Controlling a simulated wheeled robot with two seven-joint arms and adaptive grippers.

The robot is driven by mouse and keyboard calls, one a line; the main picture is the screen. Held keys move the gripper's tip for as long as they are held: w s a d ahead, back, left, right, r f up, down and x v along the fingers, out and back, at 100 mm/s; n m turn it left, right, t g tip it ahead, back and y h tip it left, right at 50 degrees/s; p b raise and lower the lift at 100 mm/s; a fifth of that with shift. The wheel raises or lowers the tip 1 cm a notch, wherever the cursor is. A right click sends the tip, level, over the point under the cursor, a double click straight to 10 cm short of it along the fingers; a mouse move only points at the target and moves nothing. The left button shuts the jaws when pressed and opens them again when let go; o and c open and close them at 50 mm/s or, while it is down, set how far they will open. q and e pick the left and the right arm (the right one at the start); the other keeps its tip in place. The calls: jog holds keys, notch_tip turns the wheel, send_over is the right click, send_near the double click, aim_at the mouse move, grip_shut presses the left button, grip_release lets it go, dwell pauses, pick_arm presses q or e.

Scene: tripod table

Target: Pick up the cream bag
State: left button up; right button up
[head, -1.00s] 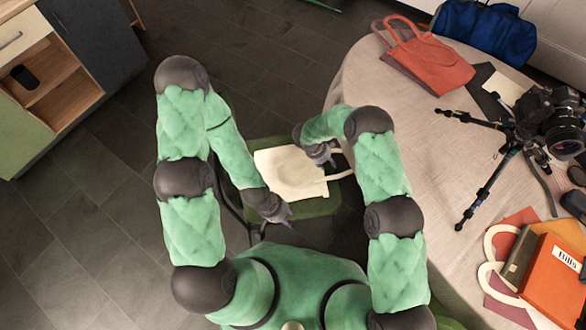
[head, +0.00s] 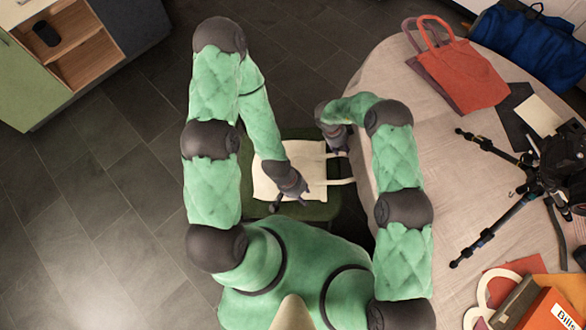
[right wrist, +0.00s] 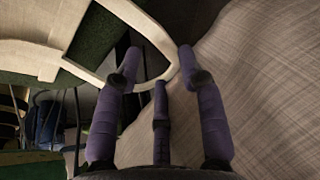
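The cream bag (head: 312,170) lies flat on a green chair seat (head: 318,211), its handles pointing right toward the table. My left forearm covers part of it. My left gripper (head: 293,187) is over the bag's lower part; its fingers are too small to judge. My right gripper (head: 338,147) is at the upper handle, between seat and table. In the right wrist view, my right gripper (right wrist: 157,62) has its fingers spread, with the curved end of a cream handle (right wrist: 160,40) between them. The bag's body (right wrist: 28,60) shows at upper left there.
The round table (head: 380,75) is close to my right arm; its edge borders the chair. It carries a red bag (head: 462,75), a black tripod (head: 505,195) and an orange box (head: 552,312). A cabinet (head: 75,60) stands at upper left. Dark floor is clear at left.

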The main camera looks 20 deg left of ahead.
jog(key=shift+x, duration=0.9)
jog(key=b+x, duration=0.1)
jog(key=x, duration=0.1)
jog(key=d+b+x, duration=0.1)
jog(key=x, duration=0.2)
jog(key=shift+w+r+b, duration=0.1)
jog(key=shift+r+b, duration=0.05)
jog(key=shift+b, duration=0.15)
grip_shut()
